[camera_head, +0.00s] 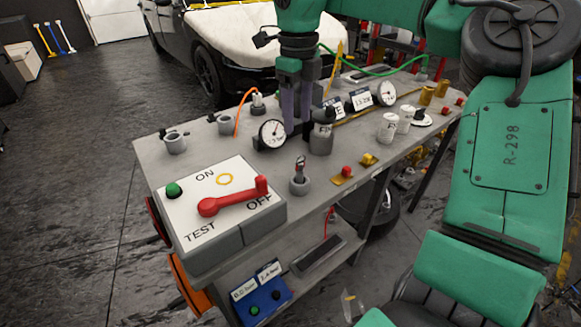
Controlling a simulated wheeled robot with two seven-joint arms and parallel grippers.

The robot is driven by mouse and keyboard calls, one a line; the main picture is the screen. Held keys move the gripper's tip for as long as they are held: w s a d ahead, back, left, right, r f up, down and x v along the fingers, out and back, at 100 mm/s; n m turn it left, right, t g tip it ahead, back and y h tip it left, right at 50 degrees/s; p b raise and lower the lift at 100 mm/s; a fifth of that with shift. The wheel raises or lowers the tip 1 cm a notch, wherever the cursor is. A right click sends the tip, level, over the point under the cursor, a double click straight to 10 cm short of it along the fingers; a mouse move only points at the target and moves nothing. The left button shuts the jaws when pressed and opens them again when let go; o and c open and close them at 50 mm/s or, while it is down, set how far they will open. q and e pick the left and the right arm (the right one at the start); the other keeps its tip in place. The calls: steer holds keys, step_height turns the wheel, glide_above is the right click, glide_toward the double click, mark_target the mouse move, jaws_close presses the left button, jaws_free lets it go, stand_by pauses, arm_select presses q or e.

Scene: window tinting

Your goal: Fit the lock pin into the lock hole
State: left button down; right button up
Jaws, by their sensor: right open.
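What looks like the lock pin (300,165), a small upright piece with a red and dark top, stands in a round grey holder (299,186) at the bench's front edge. My left gripper is not in view.
The control box (228,238) carries a red lever (232,197) and a green button (174,189). A gauge (272,133), a grey bottle (322,138), white canisters (388,127) and brass parts crowd the grey bench (150,152). A small free strip surrounds the holder.

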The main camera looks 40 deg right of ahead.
mark_target(301, 155)
steer(key=f, duration=0.6)
steer(key=shift+s+d+f+p, duration=0.3)
steer(key=shift+s+d+p, duration=0.05)
steer(key=shift+s+d, duration=0.05)
step_height(301, 155, down, 6)
steer(key=shift+w+f+p, duration=0.15)
steer(key=shift+f+p, duration=0.05)
steer(key=shift+p, duration=0.75)
steer(key=shift+w+d+f, duration=0.1)
steer(key=shift+d+f, duration=0.05)
steer(key=shift+f, duration=0.15)
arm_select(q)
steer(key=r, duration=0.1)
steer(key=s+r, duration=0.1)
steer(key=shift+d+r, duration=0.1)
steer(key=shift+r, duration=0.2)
arm_select(e)
jaws_close()
